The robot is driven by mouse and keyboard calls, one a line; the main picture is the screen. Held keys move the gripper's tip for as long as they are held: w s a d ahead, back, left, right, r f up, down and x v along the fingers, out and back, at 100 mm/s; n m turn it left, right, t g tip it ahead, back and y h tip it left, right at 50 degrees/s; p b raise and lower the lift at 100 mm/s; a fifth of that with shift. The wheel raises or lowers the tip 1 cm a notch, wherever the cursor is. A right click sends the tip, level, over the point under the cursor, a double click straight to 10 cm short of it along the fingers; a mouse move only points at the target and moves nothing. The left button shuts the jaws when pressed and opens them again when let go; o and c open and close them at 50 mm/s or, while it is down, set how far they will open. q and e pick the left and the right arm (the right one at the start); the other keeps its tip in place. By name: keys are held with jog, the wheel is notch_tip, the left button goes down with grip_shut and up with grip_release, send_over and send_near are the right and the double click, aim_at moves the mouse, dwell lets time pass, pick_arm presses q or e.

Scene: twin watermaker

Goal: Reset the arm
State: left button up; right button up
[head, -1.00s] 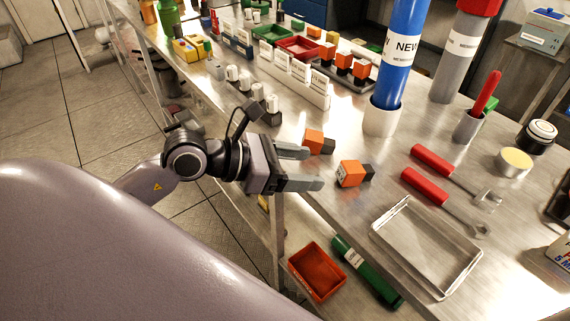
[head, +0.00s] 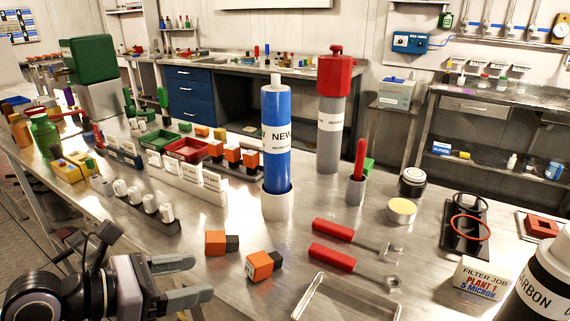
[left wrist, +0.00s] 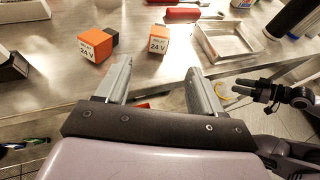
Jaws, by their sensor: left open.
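My left gripper (head: 182,283) is in the lower left of the head view, at the near edge of the metal bench. Its two fingers are apart with nothing between them. In the left wrist view my left gripper (left wrist: 160,88) also shows open and empty. Two orange and black relay blocks lie on the bench just beyond the fingertips: one relay (head: 216,243) on the left and one relay (head: 260,266) on the right. They show in the left wrist view too, the left relay (left wrist: 95,43) and the right relay (left wrist: 157,40), apart from the fingers. My right gripper (left wrist: 268,90) shows small at the right of that view.
A blue cartridge (head: 277,145) stands in a white cup. Two red-handled wrenches, including the upper wrench (head: 335,230), and a clear tray (head: 345,300) lie right of the relays. A row of white-capped pieces (head: 150,203) stands to the left. Bare bench lies between.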

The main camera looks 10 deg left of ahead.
pick_arm(q)
notch_tip(320, 180, up, 7)
jog(key=d+n+t+h, duration=0.3)
jog(key=n+t+h, duration=0.1)
jog(key=n+t, duration=0.15)
jog(key=a+r+n+t+y, duration=0.2)
jog(key=a+n+t+y, duration=0.7)
jog(key=n, duration=1)
jog(key=s+a+f+n+g+y, duration=0.2)
jog(key=f+n+g+y, duration=0.2)
jog(key=f+n+g, duration=0.35)
jog(key=s+a+f+n+g+y, duration=0.2)
jog(key=f+n+g+y, duration=0.3)
jog(key=f+n, duration=0.4)
jog(key=s+d+f+n+g+h, duration=0.1)
jog(key=s+d+f+g+h, duration=0.4)
jog(key=s+d+f+g, duration=0.5)
jog(key=w+d+f+t+h+p, duration=0.1)
jog(key=w+f+t+p, duration=0.3)
jog(key=t, duration=0.4)
jog(key=shift+w+d+f+h+p, duration=0.2)
jog(key=shift+d+f+h+p, duration=0.25)
jog(key=shift+f, duration=0.2)
